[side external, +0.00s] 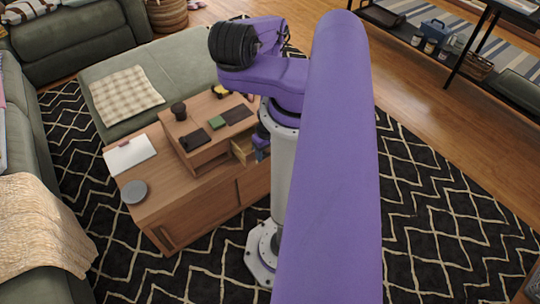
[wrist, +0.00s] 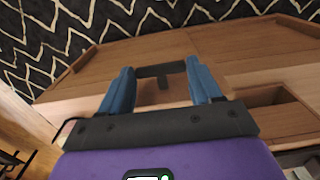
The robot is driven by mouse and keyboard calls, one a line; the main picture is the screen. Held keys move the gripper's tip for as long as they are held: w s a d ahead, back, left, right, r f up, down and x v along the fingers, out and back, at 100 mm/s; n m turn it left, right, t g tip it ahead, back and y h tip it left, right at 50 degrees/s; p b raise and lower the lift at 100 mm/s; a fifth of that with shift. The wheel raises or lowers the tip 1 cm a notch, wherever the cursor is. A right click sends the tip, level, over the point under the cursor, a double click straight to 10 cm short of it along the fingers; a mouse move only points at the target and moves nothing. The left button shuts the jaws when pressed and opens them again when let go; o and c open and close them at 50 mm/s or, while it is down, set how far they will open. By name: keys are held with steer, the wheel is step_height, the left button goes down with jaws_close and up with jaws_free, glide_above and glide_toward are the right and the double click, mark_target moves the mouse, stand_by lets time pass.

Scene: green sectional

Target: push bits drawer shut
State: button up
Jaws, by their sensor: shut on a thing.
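The bits drawer (side external: 240,146) shows in the side view as a pale wood drawer standing partly out of the small wooden chest on the table. My gripper (side external: 262,151) is at its outer end, partly hidden by my arm. In the wrist view, my gripper's two blue fingers (wrist: 161,75) stand on either side of a dark bar (wrist: 160,70) with a short stem, which looks like the drawer's handle. They are shut on it. Wood surfaces lie behind the bar. The drawer's contents are too small or hidden to tell.
On the chest top (side external: 193,124) are a dark cup (side external: 179,110), a green block (side external: 217,122) and dark flat items. The wooden table (side external: 160,195) below bears a white notebook (side external: 130,153) and a grey disc (side external: 134,191). An open recess (wrist: 268,97) shows at right in the wrist view.

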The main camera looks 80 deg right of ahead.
steer(key=w+d, duration=0.8)
steer(key=o, duration=1.5)
steer(key=shift+s, duration=0.1)
steer(key=shift+a, duration=0.1)
steer(key=shift+r, duration=0.2)
step_height(320, 180, up, 17)
steer(key=shift+r, duration=0.1)
